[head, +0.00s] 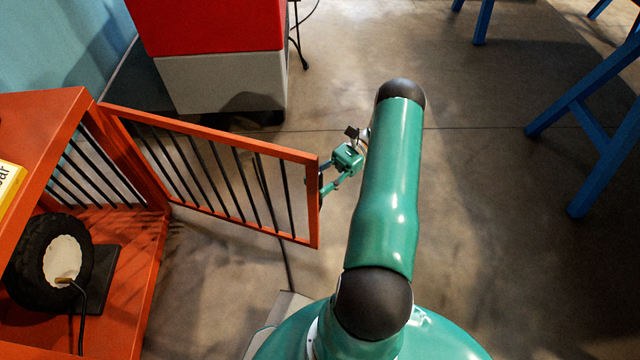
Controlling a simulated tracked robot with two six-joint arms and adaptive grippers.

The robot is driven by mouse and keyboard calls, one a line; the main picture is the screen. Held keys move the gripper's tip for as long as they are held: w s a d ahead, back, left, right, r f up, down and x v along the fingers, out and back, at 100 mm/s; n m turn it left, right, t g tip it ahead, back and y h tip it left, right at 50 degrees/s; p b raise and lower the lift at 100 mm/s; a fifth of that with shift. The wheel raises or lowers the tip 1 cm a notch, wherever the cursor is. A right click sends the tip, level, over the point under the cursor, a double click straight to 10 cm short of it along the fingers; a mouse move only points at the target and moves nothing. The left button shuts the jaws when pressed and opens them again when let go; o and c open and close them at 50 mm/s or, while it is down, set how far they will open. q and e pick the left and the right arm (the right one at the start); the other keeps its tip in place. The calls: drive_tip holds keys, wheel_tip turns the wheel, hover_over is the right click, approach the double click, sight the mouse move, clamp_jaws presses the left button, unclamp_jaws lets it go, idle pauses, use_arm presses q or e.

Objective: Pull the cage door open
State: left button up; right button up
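The cage door (213,138) is an orange frame with black vertical bars. It stands swung outward from the orange cage (152,262), hinged at its left end, with the cage's front open. The arm in view comes up from the bottom, right of centre, and I take it for my right. Its small green gripper (323,182) points left at the door's free edge. The fingertips are partly hidden by that edge, so I cannot tell whether they grip or only touch it. My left gripper is not in view.
Inside the cage a black wheel-like object (42,262) with a pale centre and a cable sits by a dark plate. A red and grey block (225,82) stands behind the door. Blue trestle legs (590,125) are at the right. Floor between is clear.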

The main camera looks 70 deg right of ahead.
wheel_tip(320, 180, up, 9)
drive_tip(key=shift+r, duration=0.1)
idle(0.3)
